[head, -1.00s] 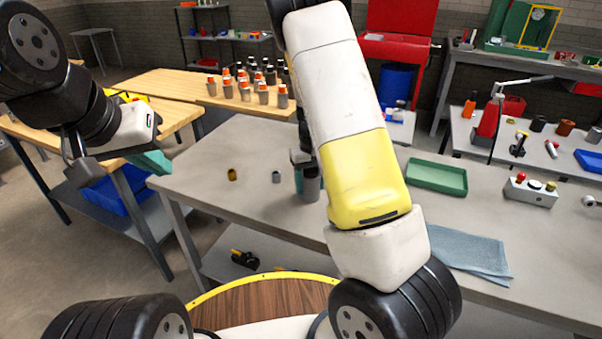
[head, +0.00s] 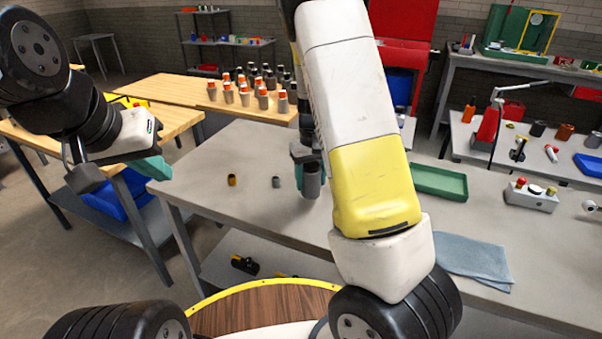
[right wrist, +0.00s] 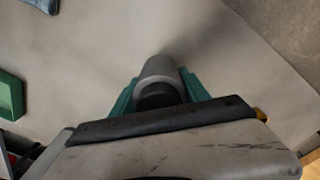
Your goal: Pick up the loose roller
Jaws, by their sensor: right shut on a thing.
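The loose roller is a grey cylinder (head: 312,184), upright near the middle of the grey table (head: 240,150) in the head view. My right gripper (head: 309,170) is shut on it from above, with a teal finger showing beside it. In the right wrist view the roller (right wrist: 158,70) sits between the two teal fingers of the right gripper (right wrist: 158,92). Its lower end seems just clear of the table, though the gap is hard to judge. My left gripper (head: 150,168) hangs off the table's left end, seen from the side; its finger opening cannot be made out.
A small brass piece (head: 232,180) and a small grey piece (head: 276,182) stand left of the roller. A green tray (head: 440,184), a blue-grey cloth (head: 474,260) and a button box (head: 530,197) lie to the right. Several orange-topped bottles stand on the wooden bench (head: 180,95) behind.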

